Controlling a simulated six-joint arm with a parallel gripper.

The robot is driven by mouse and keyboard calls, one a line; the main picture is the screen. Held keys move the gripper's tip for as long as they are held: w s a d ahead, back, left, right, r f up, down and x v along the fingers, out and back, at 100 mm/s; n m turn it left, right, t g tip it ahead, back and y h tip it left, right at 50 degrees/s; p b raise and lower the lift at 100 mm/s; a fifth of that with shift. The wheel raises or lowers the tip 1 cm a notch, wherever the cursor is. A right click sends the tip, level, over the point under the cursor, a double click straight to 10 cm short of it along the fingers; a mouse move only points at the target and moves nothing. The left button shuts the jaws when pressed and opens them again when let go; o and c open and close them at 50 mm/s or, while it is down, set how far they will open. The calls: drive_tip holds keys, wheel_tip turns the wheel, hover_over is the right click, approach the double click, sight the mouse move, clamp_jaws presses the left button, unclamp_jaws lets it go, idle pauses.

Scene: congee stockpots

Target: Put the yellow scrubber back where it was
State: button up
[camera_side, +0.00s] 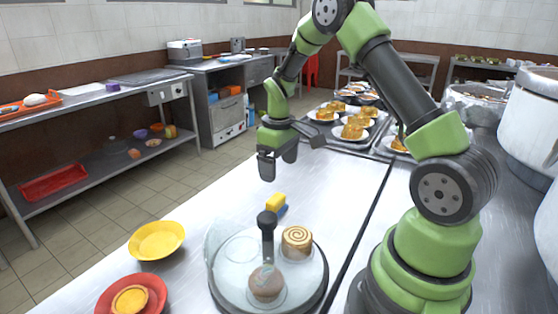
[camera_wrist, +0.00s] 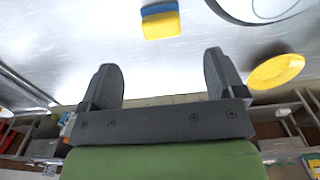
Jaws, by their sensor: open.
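The yellow scrubber (camera_side: 275,201) is a small block on the steel counter (camera_side: 345,185), behind the glass dome. A blue part (camera_side: 282,211) shows right against it; I cannot tell whether it is the scrubber's other layer or a separate piece. In the wrist view the yellow block (camera_wrist: 161,26) has the blue (camera_wrist: 158,9) along its upper edge. My gripper (camera_side: 278,164) hangs above the counter, apart from the scrubber. In the wrist view its fingers (camera_wrist: 161,70) are spread with nothing between them, and the scrubber lies beyond the tips.
A glass dome with a dark knob (camera_side: 267,219) covers or leans over a round stand holding a swirled roll (camera_side: 297,241) and a brown bun (camera_side: 266,284). A yellow dish (camera_side: 158,240) and red plate (camera_side: 131,299) sit left. Trays of food plates (camera_side: 352,132) stand behind.

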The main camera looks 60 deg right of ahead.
drive_tip(key=s+a+r+m+t, duration=0.1)
drive_tip(key=s+a+r+t, duration=0.1)
drive_tip(key=a+r, duration=0.35)
drive_tip(key=s+a+r+m+t, duration=0.1)
drive_tip(key=s+a+r, duration=0.15)
drive_tip(key=r, duration=0.65)
drive_tip(key=s+a+r+m+t+y, duration=0.2)
drive_tip(key=s+a+r+t, duration=0.2)
drive_tip(key=s+a, duration=0.5)
drive_tip(key=s+r, duration=0.1)
drive_tip(key=s, duration=0.2)
drive_tip(key=shift+s, duration=0.35)
